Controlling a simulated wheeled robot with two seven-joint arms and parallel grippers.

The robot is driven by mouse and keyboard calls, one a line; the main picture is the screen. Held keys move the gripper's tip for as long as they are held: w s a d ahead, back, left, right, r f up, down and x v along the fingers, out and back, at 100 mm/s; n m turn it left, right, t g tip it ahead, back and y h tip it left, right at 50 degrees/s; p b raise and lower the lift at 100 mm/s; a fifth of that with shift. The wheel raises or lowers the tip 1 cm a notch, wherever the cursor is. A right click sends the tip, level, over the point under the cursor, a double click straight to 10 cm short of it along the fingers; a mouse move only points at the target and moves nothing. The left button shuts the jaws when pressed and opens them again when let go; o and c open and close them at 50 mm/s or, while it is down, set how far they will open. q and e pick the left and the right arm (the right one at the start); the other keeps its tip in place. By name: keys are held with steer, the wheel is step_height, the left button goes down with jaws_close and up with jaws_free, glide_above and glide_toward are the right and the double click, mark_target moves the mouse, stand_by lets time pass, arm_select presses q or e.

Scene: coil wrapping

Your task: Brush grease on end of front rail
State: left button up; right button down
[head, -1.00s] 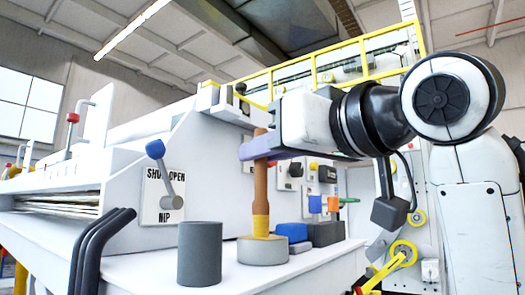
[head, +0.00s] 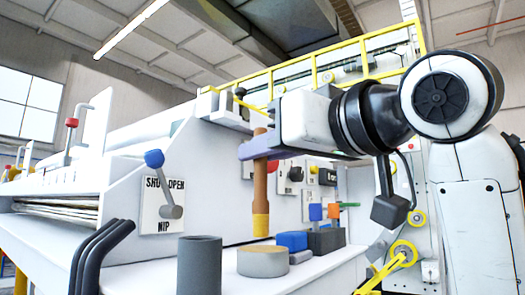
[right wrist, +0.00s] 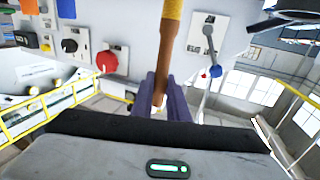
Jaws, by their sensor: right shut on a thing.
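My right gripper (head: 258,150) is shut on a brush with a brown wooden handle (head: 260,185) and a yellow lower end (head: 261,225). The brush hangs upright, its lower end just above and apart from the round grey tin (head: 263,261) on the white ledge. In the right wrist view the purple fingers (right wrist: 165,98) close around the brown handle (right wrist: 168,55). The brush's bristles cannot be made out. I cannot tell which part is the front rail or its end. My left gripper is not in view.
A dark grey cylinder (head: 199,266) stands left of the tin. A blue block (head: 292,241) and a dark box (head: 326,240) lie right of it. The nip lever (head: 170,185) and black bent bars (head: 97,255) are at left. A yellow railing (head: 330,70) runs behind.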

steer(key=shift+r+p, duration=1.85)
steer(key=shift+r, duration=0.9)
steer(key=shift+f, duration=0.1)
